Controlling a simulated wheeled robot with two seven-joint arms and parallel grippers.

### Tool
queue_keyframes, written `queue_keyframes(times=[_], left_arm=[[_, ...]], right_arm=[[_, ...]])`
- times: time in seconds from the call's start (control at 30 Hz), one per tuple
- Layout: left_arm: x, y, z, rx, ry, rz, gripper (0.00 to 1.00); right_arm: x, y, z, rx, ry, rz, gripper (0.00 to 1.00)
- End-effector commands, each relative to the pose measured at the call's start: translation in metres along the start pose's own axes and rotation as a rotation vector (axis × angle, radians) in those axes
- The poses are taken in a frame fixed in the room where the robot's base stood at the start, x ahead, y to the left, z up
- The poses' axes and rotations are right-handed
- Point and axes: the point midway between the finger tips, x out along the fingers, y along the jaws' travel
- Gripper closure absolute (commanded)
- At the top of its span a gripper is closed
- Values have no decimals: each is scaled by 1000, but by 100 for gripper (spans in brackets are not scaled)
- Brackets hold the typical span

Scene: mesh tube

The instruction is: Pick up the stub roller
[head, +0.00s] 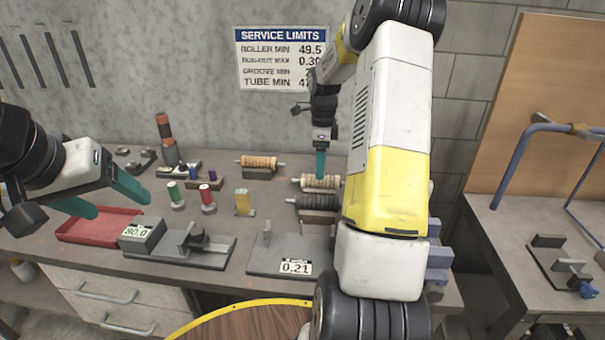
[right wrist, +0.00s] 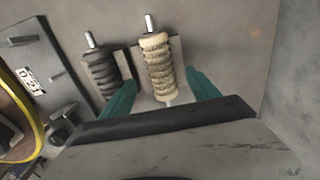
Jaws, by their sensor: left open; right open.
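Three rollers with metal end pins lie on cradles on the bench; no label shows which is the stub roller. A cream ribbed roller (head: 308,182) is nearest my right gripper (head: 320,174). In the right wrist view this cream roller (right wrist: 159,66) lies between the spread teal fingers of the open right gripper (right wrist: 160,92), with no clear contact. A dark roller (head: 316,202) lies in front of it and shows beside it in the wrist view (right wrist: 103,72). A tan-orange roller (head: 257,162) lies behind, to the left. My left gripper (head: 108,199) is open and empty over the red tray.
The red tray (head: 95,227) is at the bench's left. A gauge reading 80.0 (head: 142,233), a fixture reading 0.21 (head: 265,262), green (head: 173,192) and red (head: 206,195) spools and a yellow block (head: 243,202) stand on the bench. The wall behind carries a limits sign (head: 282,58).

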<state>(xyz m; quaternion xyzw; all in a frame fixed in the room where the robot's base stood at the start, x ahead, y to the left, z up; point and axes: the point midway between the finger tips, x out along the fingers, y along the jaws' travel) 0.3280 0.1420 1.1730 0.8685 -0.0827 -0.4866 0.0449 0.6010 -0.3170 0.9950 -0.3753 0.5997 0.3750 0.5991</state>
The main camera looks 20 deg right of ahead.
Motion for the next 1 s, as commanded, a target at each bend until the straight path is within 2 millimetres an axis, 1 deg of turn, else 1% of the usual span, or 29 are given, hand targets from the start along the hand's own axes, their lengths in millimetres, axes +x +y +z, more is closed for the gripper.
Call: queue_keyframes(times=[0.2, 0.3, 0.53, 0.6, 0.67, 0.7, 0.77, 0.8, 0.9, 1.0], left_arm=[[0, 0, 0, 0, 0, 0, 30], [0, 0, 0, 0, 0, 0, 30], [0, 0, 0, 0, 0, 0, 30], [0, 0, 0, 0, 0, 0, 30], [0, 0, 0, 0, 0, 0, 30], [0, 0, 0, 0, 0, 0, 30], [0, 0, 0, 0, 0, 0, 30], [0, 0, 0, 0, 0, 0, 30], [0, 0, 0, 0, 0, 0, 30], [0, 0, 0, 0, 0, 0, 30]], right_arm=[[33, 0, 0, -1, -1, 5, 30], [44, -1, 0, -2, -1, 1, 30], [46, -1, 0, -2, -1, 0, 30], [46, -1, 0, -2, -1, 0, 44], [46, -1, 0, -2, -1, 0, 55], [45, -1, 0, -2, -1, 0, 63], [45, -1, 0, -2, -1, 0, 75], [45, -1, 0, -2, -1, 0, 83], [45, -2, 0, -2, -1, -1, 100], [45, -2, 1, -2, -1, -2, 100]])
